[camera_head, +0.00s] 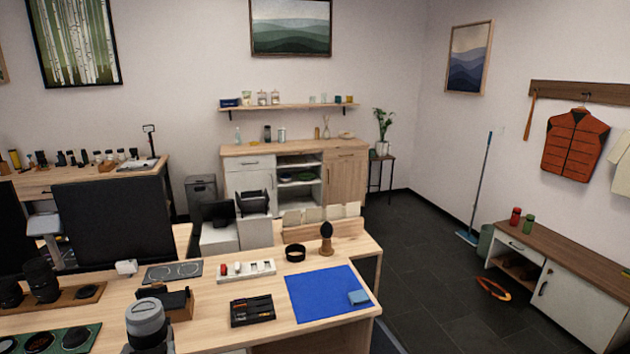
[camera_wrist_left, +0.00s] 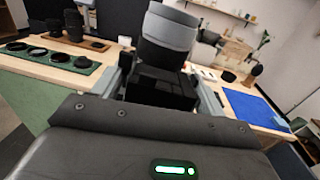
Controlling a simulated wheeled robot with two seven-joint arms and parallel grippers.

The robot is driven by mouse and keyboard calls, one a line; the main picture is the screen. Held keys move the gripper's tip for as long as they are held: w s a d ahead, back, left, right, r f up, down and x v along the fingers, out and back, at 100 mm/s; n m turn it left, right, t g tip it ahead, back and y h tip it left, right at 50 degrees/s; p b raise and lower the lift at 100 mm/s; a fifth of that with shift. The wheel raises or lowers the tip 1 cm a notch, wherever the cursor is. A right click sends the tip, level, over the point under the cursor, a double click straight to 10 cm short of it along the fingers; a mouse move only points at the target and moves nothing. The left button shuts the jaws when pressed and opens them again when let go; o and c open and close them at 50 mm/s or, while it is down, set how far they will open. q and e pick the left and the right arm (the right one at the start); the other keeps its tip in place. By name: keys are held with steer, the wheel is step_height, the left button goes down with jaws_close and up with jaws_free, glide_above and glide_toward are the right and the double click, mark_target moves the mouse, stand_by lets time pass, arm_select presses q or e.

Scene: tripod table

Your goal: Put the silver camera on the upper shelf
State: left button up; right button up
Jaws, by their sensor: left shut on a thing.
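My left gripper (camera_wrist_left: 165,88) is shut on the silver camera (camera_wrist_left: 168,35). The camera has a grey, silver-looking lens barrel pointing up and a black body between the two fingers. The same lens (camera_head: 147,318) shows at the bottom edge in the head view, in front of the desk; the lower part of the camera is cut off there. A wooden wall shelf (camera_head: 290,107) on the back wall holds jars, cups and a blue box. Below it, a cabinet (camera_head: 296,180) has open shelves in its middle. I cannot tell which is the upper shelf. My right gripper is not in view.
The desk (camera_head: 215,295) carries a blue mat (camera_head: 325,294), a black tool tray (camera_head: 252,310), a dark monitor (camera_head: 113,222) and several lenses. A low cabinet (camera_head: 545,275) stands at the right. The dark floor (camera_head: 430,240) between is mostly open.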

arm_select(q)
steer(key=d+y, duration=0.1)
steer(key=d, duration=1)
steer(key=shift+f+n, duration=0.3)
steer(key=shift+w+r+m+t+h, duration=0.3)
steer(key=shift+w+r+m+h, duration=0.2)
steer(key=shift+m+h, duration=0.7)
steer(key=shift+w+r+m+t+h, duration=0.4)
steer(key=shift+m+h, duration=0.35)
steer(key=shift+h, duration=1)
steer(key=shift+w+r+m+t+h, duration=0.2)
steer(key=shift+w+r+m+h, duration=0.3)
steer(key=shift+m+h, duration=0.7)
steer(key=shift+r+n+h, duration=0.1)
steer(key=shift+n+h, duration=0.15)
steer(key=shift+s, duration=0.1)
